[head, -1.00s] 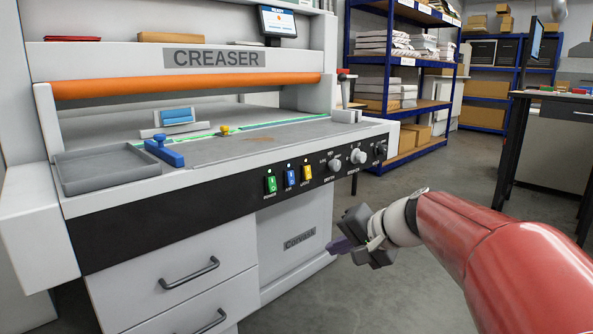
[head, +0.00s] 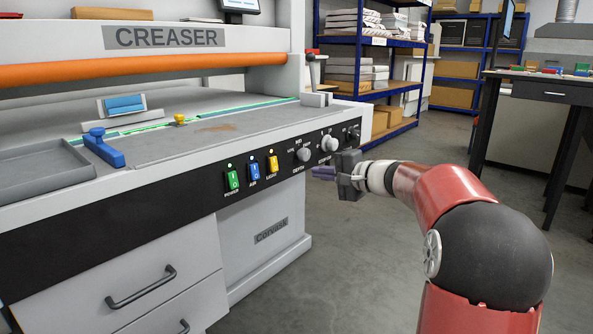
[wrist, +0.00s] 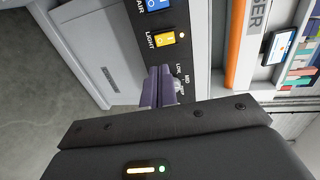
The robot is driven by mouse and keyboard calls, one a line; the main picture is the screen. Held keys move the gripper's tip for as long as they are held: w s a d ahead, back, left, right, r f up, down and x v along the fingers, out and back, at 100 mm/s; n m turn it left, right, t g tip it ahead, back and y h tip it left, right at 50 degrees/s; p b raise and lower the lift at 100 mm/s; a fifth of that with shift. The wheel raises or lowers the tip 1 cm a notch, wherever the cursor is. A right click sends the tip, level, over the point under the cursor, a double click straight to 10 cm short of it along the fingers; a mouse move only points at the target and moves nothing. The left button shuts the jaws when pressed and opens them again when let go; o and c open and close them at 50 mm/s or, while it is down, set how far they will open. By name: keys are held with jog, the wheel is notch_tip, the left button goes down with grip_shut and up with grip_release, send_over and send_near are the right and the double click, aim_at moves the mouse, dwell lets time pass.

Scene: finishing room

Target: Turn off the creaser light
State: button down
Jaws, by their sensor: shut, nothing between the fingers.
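The creaser (head: 170,37) is a large white machine with a black control strip on its front. The yellow rocker switch labelled LIGHT (head: 272,165) is the rightmost of three switches, with a small lamp dot above it.
A green switch (head: 232,178) and a blue switch (head: 254,172) sit left of the yellow one. Dials (head: 303,152) sit to its right, near my gripper. White drawers (head: 150,270) are below. Open floor (head: 350,270) lies to the right.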

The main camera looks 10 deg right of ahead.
aim_at(275, 169)
jog(key=p+x, duration=0.3)
jog(key=x, duration=1)
jog(key=shift+w+a, duration=0.2)
jog(key=shift+a, duration=0.05)
jog(key=shift+f, duration=0.1)
